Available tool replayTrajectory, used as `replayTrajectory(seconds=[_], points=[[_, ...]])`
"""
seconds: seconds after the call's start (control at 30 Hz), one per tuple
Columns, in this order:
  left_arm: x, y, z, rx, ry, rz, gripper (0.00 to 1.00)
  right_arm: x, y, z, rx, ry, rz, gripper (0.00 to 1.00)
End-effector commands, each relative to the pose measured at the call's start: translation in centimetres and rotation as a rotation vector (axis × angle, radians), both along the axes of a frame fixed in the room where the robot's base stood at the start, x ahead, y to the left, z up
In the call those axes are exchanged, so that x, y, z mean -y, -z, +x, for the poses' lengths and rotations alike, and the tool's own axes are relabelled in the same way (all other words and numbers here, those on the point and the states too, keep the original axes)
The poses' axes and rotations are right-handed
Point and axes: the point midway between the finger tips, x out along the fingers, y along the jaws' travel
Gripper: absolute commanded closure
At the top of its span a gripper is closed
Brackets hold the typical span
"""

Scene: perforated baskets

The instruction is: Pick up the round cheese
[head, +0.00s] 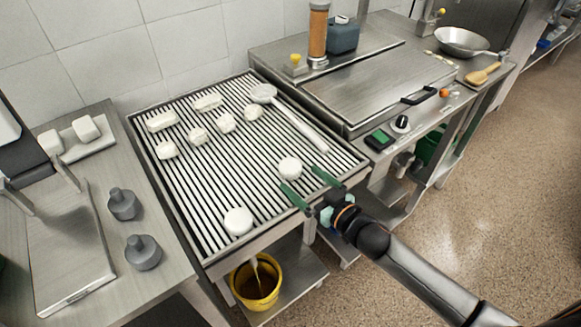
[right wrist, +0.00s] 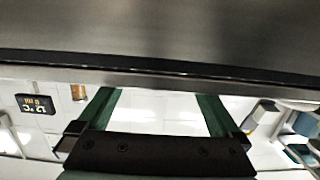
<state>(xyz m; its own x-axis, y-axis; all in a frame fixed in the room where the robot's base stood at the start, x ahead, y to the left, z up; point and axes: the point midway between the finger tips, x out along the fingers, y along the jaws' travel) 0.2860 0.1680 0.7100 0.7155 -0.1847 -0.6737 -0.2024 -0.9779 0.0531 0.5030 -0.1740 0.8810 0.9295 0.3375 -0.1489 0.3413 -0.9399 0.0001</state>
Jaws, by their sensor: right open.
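Several white cheeses lie on the slatted draining rack (head: 190,190). One round cheese (head: 290,168) is near the rack's right front edge, and another round cheese (head: 238,221) is at the front corner. My right gripper (head: 302,186) has green fingers spread apart. They reach over the rack's edge just in front of the first round cheese, with nothing held. In the right wrist view, the fingers of this gripper (right wrist: 157,110) are wide apart with no cheese visible between them.
A ladle (head: 290,118) lies at the rack's back right. Two grey weights (head: 122,204) and a metal tray (head: 70,255) are on the left counter. A yellow bucket (head: 258,285) stands below the rack's front. A steel unit (head: 360,85) adjoins on the right.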

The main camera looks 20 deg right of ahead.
Motion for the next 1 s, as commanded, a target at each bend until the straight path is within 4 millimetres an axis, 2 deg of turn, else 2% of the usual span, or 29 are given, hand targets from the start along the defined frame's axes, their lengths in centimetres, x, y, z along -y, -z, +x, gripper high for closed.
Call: replayTrajectory(seconds=[0.1,0.23,0.57,1.0], points=[[0.0,-0.1,0.0,0.000,0.000,0.000,0.00,-0.4,0.0,1.7,0.003,0.000,-0.001,0.00],[0.0,-0.1,0.0,0.000,0.000,0.000,0.00,-0.9,0.4,2.9,0.001,0.000,0.001,0.00],[0.0,-0.1,0.0,0.000,0.000,0.000,0.00,-1.1,0.5,3.2,-0.001,-0.001,0.000,0.01],[0.0,-0.1,0.0,0.000,0.000,0.000,0.00,-1.0,0.5,3.2,-0.001,-0.001,0.000,0.51]])
